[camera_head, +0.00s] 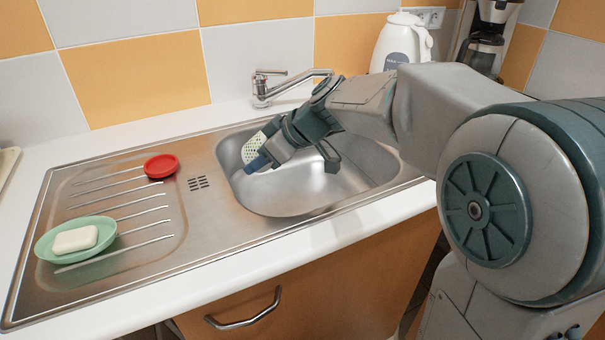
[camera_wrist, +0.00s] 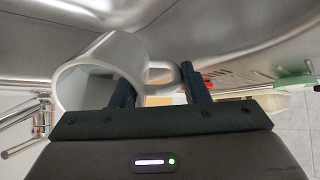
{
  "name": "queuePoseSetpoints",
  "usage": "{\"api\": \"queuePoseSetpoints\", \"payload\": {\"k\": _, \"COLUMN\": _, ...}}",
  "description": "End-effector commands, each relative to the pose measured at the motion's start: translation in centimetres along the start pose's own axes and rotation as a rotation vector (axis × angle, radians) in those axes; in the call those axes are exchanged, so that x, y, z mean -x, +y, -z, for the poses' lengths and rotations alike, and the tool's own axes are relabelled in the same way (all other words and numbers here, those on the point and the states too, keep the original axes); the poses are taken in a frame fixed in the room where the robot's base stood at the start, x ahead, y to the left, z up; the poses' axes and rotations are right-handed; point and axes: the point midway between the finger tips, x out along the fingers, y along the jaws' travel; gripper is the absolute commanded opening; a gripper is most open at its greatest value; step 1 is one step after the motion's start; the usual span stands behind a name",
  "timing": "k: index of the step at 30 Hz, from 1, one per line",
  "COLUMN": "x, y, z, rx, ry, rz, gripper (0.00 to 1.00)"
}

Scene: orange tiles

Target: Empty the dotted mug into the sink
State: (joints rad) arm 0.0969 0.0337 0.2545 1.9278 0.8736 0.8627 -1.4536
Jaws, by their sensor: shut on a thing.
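The dotted mug (camera_head: 253,147) is white with green dots in the head view. It is held tilted over the left part of the sink basin (camera_head: 310,190), partly hidden by my gripper (camera_head: 264,158). In the wrist view the mug (camera_wrist: 118,52) shows a plain white side, with its open rim at the left and its handle (camera_wrist: 163,72) towards the right. My gripper (camera_wrist: 160,90) is shut on the mug, its fingers on either side of the handle area. I cannot see any contents in the mug or falling from it.
The tap (camera_head: 285,82) stands behind the basin, close to my wrist. On the drainboard are a red dish (camera_head: 161,166) and a green dish (camera_head: 48,246) with white soap (camera_head: 75,240). A white kettle (camera_head: 402,42) and a coffee maker (camera_head: 488,38) stand at the back right.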

Motion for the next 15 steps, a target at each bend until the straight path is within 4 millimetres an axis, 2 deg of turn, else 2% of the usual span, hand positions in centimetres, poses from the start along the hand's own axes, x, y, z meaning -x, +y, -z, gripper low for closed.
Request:
{"api": "queuePoseSetpoints", "payload": {"k": 12, "x": 0.4, "y": 0.1, "z": 0.1, "rx": -0.001, "ry": 0.143, "rz": -0.004, "gripper": 0.0}}
{"api": "queuePoseSetpoints", "payload": {"k": 15, "x": 1.0, "y": 0.0, "z": 0.6, "rx": -0.001, "ry": 0.189, "rz": -0.004, "gripper": 0.0}}
